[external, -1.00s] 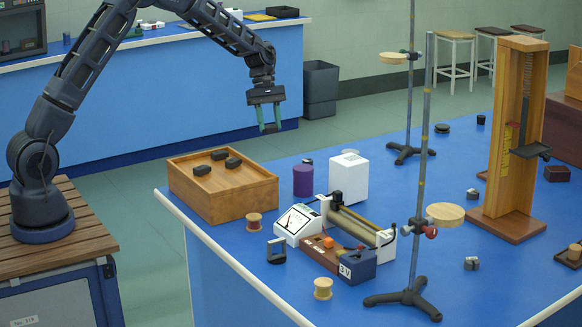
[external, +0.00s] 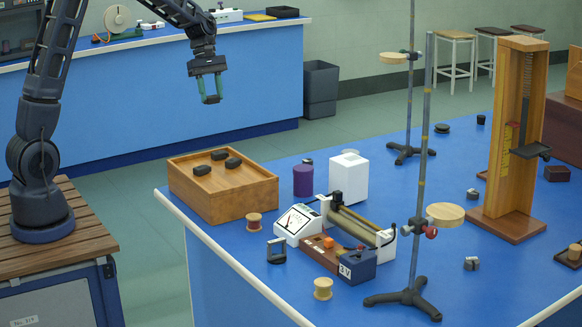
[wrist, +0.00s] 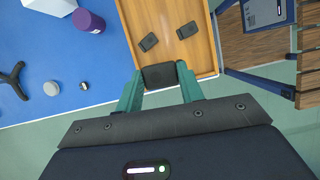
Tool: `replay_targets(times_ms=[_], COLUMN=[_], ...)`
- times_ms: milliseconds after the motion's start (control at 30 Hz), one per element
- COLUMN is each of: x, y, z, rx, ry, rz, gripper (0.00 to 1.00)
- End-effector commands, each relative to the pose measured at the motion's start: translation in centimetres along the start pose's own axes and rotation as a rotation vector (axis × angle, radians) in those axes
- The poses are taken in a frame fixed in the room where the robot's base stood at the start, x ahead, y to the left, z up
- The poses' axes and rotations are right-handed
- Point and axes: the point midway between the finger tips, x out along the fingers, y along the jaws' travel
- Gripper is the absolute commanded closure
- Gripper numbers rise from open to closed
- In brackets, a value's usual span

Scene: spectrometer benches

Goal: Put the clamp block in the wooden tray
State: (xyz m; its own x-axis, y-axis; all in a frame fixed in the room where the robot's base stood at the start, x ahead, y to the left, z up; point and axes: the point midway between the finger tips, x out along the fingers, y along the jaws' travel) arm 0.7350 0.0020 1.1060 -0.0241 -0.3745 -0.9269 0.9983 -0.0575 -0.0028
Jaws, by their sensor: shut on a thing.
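My gripper (external: 210,97) is above and behind the wooden tray (external: 235,203), well clear of it. In the wrist view, my gripper (wrist: 160,84) is shut on a dark block (wrist: 160,76), which I take to be the clamp block. The wooden tray (wrist: 205,62) is below and beyond the fingertips in the wrist view. Three dark blocks (external: 219,154) lie in it in the external view. Only two (wrist: 187,30) show in the wrist view; the held block may hide the third.
Right of the tray stand a purple cylinder (external: 303,181) and a white box (external: 348,178). A meter (external: 296,224), a wire spool (external: 254,221) and a retort stand (external: 418,190) are further forward and right. Open floor lies behind the tray.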

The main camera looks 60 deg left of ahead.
Motion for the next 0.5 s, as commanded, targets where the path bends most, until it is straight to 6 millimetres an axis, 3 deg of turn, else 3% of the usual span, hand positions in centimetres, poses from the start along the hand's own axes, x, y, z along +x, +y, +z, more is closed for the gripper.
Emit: replay_targets(times_ms=[100, 233, 500], x=[-1.0, -1.6, -1.5], y=[-3.2, -6.0, -8.4], z=[-0.1, -0.3, -0.4], rx=[-0.019, -0.037, -0.052], ry=[-0.002, -0.005, -0.008], rz=[0.011, 0.018, 0.023], gripper=[0.87, 0.87, 0.87])
